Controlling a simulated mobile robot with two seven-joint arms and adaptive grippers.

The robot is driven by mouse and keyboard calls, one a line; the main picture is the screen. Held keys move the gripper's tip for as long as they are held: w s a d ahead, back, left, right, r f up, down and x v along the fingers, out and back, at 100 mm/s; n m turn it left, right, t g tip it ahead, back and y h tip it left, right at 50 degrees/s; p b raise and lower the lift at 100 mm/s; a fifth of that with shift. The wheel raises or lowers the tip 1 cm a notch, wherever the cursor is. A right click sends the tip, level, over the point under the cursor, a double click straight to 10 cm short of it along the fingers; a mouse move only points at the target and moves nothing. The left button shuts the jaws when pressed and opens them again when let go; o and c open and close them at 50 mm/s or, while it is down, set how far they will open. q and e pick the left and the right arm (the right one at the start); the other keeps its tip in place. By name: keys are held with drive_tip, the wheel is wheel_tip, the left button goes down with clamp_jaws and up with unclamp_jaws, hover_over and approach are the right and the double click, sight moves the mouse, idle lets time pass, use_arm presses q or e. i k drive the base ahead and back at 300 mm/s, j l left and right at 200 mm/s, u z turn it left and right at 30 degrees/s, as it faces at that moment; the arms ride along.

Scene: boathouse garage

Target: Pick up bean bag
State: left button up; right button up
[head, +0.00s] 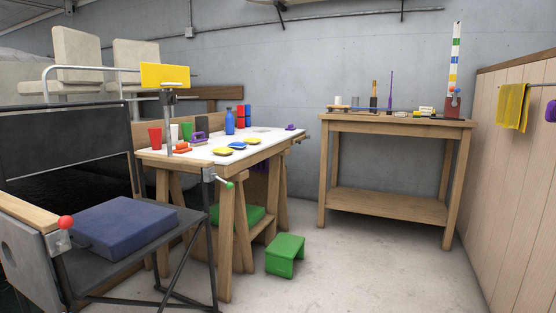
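Three small, flat, pillow-like pieces that look like bean bags lie on the white-topped trestle table (205,156). One is a yellow bag (223,151) near the front edge, one is a blue bag (237,145) just behind it, and one is a yellow bag (252,141) farther back to the right. They lie close together, and all are seen from a distance. Neither of my grippers shows in the head view.
Red cups (155,137), a blue bottle (229,121) and a yellow panel on a post (165,76) stand at the table. A wooden workbench (395,125) is behind; floor right is clear.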

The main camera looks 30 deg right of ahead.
sight(237, 145)
drive_tip(key=z, duration=0.75)
drive_tip(key=i, duration=0.05)
